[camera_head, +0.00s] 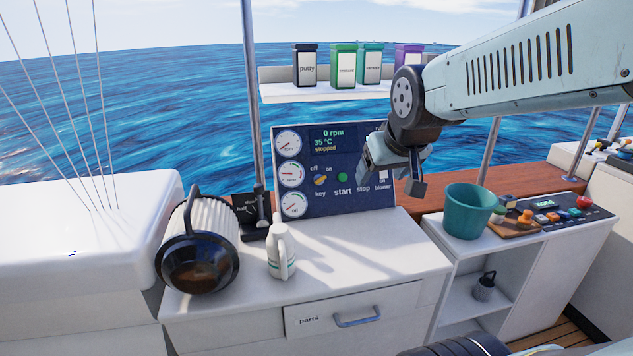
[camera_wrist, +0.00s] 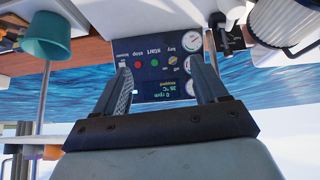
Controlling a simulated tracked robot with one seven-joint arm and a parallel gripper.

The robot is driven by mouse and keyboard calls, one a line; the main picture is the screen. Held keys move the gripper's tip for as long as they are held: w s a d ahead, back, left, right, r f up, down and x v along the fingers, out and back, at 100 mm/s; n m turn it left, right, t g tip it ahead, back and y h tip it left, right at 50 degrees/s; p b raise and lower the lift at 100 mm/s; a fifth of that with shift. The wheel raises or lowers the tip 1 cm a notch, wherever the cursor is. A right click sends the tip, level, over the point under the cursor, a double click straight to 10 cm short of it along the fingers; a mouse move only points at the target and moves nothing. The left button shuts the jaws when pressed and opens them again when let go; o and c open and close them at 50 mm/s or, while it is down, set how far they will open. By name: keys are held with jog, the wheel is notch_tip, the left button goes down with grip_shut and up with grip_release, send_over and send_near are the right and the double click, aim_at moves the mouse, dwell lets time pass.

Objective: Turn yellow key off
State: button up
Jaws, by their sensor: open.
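The yellow key (camera_head: 320,180) is a small yellow knob on the dark blue engine panel (camera_head: 352,207), between the labels "off" and "on" and above the word "key". In the wrist view the key (camera_wrist: 172,60) shows upside down, between my fingers. The panel display reads 0 rpm, 35 °C and "stopped". My gripper (camera_head: 405,180) is in front of the panel's right part, to the right of the key and apart from it. In the wrist view my gripper (camera_wrist: 165,80) is open and empty. My gripper hides part of the panel's right side.
A teal bucket (camera_head: 468,211) stands on the right. A shelf (camera_head: 330,91) with several labelled bins is behind.

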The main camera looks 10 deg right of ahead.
jog(key=w+d+f+n+t, duration=0.1)
jog(key=w+f+t, duration=0.1)
jog(key=w, duration=0.5)
jog(key=w+d+f+t, duration=0.1)
jog(key=w+d+f, duration=0.15)
jog(key=w, duration=0.45)
jog(key=n+t+y, duration=0.1)
jog(key=n+t, duration=0.3)
jog(key=t, duration=0.1)
send_near(320, 180)
jog(key=s+d+r, duration=0.4)
jog(key=d, duration=0.1)
notch_tip(320, 180, down, 7)
jog(key=a+n+t+y, duration=0.2)
jog(key=n+y, duration=0.1)
jog(key=y, duration=0.1)
jog(key=x, duration=1.3)
jog(key=shift+w+d+r, duration=0.2)
jog(key=shift+w+d, duration=0.1)
jog(key=shift+w, duration=0.15)
jog(key=c, duration=1.1)
